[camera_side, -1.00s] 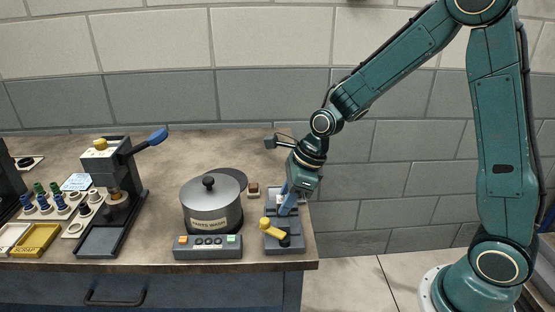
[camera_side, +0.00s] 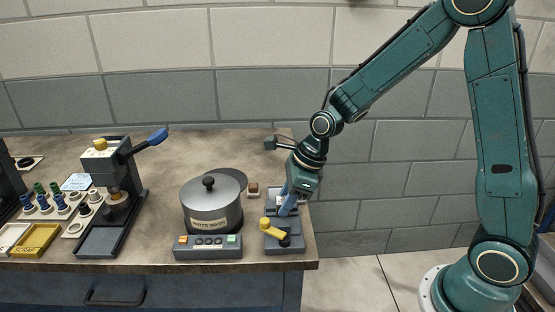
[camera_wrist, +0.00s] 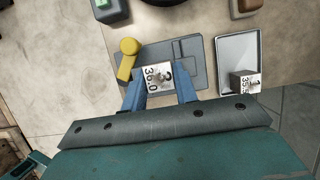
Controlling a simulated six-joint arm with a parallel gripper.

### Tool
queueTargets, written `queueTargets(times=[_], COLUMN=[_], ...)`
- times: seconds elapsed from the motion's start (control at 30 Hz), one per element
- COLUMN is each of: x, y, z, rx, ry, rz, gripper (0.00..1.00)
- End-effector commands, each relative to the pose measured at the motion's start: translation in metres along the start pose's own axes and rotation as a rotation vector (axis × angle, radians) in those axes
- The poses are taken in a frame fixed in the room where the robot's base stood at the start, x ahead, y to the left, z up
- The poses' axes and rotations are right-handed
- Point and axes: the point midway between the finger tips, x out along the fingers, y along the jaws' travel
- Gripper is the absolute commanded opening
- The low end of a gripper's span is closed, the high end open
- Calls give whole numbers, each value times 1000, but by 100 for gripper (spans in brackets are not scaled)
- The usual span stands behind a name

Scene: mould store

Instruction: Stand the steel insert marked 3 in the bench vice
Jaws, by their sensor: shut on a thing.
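My gripper (camera_side: 288,206) points down over the bench vice (camera_side: 285,247), near the bench's right end. In the wrist view my gripper (camera_wrist: 159,88) has its two blue fingers shut on a steel insert (camera_wrist: 158,76), one finger on each side. Its top face bears a large numeral, hard to read, and what looks like 36.0. The insert is over or between the grey jaws of the vice (camera_wrist: 194,54); I cannot tell whether it touches the vice floor. The vice's yellow handle (camera_wrist: 128,52) is beside it. Another marked steel insert (camera_wrist: 245,83) is in a pale tray (camera_wrist: 237,47).
A round parts-wash pot (camera_side: 208,210) and a control box with buttons (camera_side: 208,248) stand left of the vice. A press with a blue lever (camera_side: 122,160) is farther left. A small brown-topped block (camera_side: 253,189) lies behind the vice. The bench ends just to its right.

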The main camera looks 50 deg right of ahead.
Motion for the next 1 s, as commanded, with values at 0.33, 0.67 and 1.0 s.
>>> queueTargets(times=[0.33, 0.67, 1.0], x=[0, 2, 6], y=[0, 0, 0], z=[0, 0, -2], rx=[0, 0, 0], ry=[-1, -1, -1], rz=[-1, -1, 0], gripper=[0, 0, 0])
